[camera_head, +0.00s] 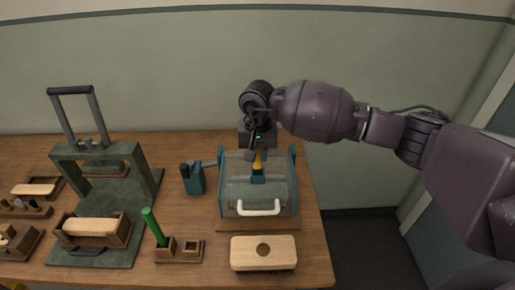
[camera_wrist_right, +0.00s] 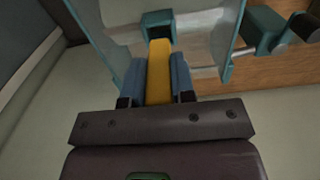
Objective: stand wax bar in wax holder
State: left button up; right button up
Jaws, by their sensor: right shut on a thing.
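The yellow wax bar (camera_wrist_right: 159,70) is held between the two blue fingers of my right gripper (camera_wrist_right: 160,82). In the head view the right gripper (camera_head: 257,153) is above the clear-sided teal machine, pointing down, with the wax bar (camera_head: 257,161) just below it. The bar's far end meets or overlaps a small teal block (camera_head: 258,176), which looks like the wax holder; it also shows in the wrist view (camera_wrist_right: 156,17). I cannot tell whether the bar's tip is inside it. My left gripper is out of view.
The machine's clear cover (camera_head: 233,195) has a white handle (camera_head: 261,208). A teal device (camera_head: 194,178) stands to its left. A wooden block (camera_head: 263,253) lies in front. A green stick (camera_head: 154,228) leans in a wooden socket block (camera_head: 179,252). A green press (camera_head: 105,165) stands left.

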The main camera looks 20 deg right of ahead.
aim_at(258, 167)
jog(key=shift+f, duration=0.15)
jog(key=shift+b, duration=0.8)
dwell(1.5)
jog(key=shift+f+b, duration=1.95)
jog(key=shift+f, duration=0.45)
dwell(0.4)
jog(key=o, duration=1.4)
jog(key=shift+r, duration=0.15)
jog(key=shift+r+p, duration=1)
jog(key=shift+r, duration=2.35)
